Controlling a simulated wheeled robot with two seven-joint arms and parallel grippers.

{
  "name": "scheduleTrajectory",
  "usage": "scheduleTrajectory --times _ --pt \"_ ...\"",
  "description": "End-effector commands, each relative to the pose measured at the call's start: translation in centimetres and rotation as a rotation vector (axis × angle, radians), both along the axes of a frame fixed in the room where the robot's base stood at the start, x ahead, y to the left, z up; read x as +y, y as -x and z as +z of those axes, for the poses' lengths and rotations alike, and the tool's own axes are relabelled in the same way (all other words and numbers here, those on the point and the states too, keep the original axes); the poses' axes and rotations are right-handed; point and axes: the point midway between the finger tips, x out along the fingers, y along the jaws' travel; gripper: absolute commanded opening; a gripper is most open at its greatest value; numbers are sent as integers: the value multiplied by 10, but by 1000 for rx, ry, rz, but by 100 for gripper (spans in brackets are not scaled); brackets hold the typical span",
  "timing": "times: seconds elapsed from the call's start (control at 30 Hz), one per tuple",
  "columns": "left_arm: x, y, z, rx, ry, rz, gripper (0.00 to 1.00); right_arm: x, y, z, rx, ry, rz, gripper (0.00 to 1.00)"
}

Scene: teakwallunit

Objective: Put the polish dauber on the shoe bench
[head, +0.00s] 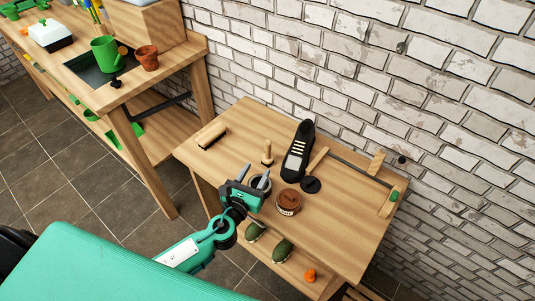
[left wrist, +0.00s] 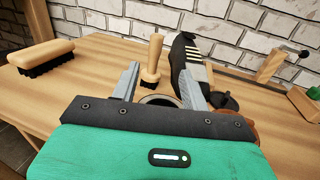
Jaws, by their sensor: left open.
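The shoe bench (head: 230,160) is a wooden table against the brick wall. A small upright wooden peg-like handle (head: 267,153) stands on it; it also shows in the left wrist view (left wrist: 152,58). I cannot tell for sure which of the two is the polish dauber. My left gripper (head: 256,176) is open and empty over the bench's near side, at a grey round ring or cup (head: 261,184). In the left wrist view the upright handle appears beyond the fingers. My right gripper is out of view.
A brown round tin (head: 289,202) is right of my left gripper. A wooden brush (head: 212,135) lies at the bench's left. A rail with wooden blocks (head: 376,162) is at the right. Green items (head: 283,250) sit below the top. A potting table (head: 180,55) stands left.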

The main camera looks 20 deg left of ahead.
Motion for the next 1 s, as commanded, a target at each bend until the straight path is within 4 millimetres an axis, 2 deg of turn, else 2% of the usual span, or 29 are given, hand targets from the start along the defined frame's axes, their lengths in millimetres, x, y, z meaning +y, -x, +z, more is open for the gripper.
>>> scheduleTrajectory --times 0.4,0.67,1.0 --pt "-6 -68 1 -2 1 1 46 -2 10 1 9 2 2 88" --pt "-6 -87 0 -1 0 0 46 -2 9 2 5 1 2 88" --pt "-3 -131 -1 -2 0 0 46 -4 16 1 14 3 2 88"
